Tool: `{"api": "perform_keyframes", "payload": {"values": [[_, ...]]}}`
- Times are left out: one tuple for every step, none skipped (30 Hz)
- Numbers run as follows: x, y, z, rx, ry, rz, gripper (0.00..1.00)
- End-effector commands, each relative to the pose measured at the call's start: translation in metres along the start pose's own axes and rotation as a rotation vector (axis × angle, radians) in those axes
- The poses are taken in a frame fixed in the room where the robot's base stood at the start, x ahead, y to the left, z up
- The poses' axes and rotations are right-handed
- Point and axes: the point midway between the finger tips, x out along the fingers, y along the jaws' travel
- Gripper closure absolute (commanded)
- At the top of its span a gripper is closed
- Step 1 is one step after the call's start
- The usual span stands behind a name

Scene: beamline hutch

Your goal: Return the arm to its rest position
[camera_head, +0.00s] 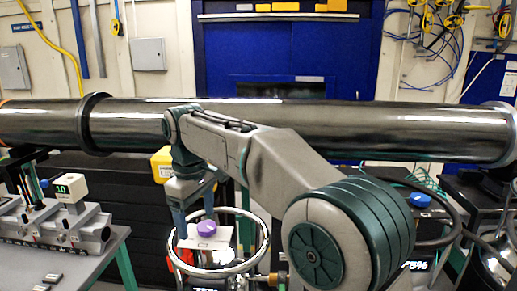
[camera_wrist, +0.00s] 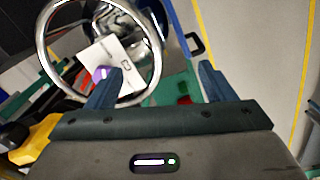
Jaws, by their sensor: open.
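My arm reaches from the right foreground to the left in the head view, with its wrist bent downward in front of the dark pipe. My gripper (camera_head: 194,222) points down above a shiny metal ring (camera_head: 264,238). In the wrist view my gripper (camera_wrist: 160,82) is open, with its two dark blue fingers wide apart and nothing between them. A white plate with a purple knob (camera_head: 207,228) shows just by the fingers. In the wrist view the purple knob (camera_wrist: 100,73) is beside the left finger; I cannot tell whether they touch.
A long dark pipe (camera_head: 300,120) crosses behind my arm. A grey bench (camera_head: 80,265) with a metal fixture and a small display (camera_head: 71,188) stands at left. A yellow object (camera_head: 162,163) is close to my wrist.

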Motion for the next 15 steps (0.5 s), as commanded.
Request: {"api": "perform_keyframes", "payload": {"values": [[-0.001, 0.002, 0.008, 0.022, 0.002, 0.007, 0.24], [-0.001, 0.003, 0.012, 0.035, 0.002, 0.011, 0.24], [-0.002, 0.004, 0.018, 0.051, 0.006, 0.017, 0.24], [-0.001, 0.005, 0.022, 0.064, 0.007, 0.021, 0.24], [-0.001, 0.005, 0.027, 0.078, 0.009, 0.026, 0.24], [-0.001, 0.007, 0.034, 0.100, 0.011, 0.032, 0.24], [-0.001, 0.007, 0.040, 0.116, 0.014, 0.037, 0.24], [-0.001, 0.008, 0.045, 0.132, 0.015, 0.042, 0.24], [-0.001, 0.009, 0.054, 0.157, 0.020, 0.050, 0.24], [0.000, 0.010, 0.061, 0.179, 0.022, 0.055, 0.24], [0.001, 0.011, 0.069, 0.201, 0.024, 0.062, 0.24], [0.002, 0.012, 0.080, 0.234, 0.030, 0.071, 0.24], [0.003, 0.013, 0.090, 0.262, 0.034, 0.077, 0.24], [0.004, 0.013, 0.101, 0.294, 0.039, 0.084, 0.24], [0.006, 0.013, 0.117, 0.341, 0.048, 0.095, 0.24]]}}
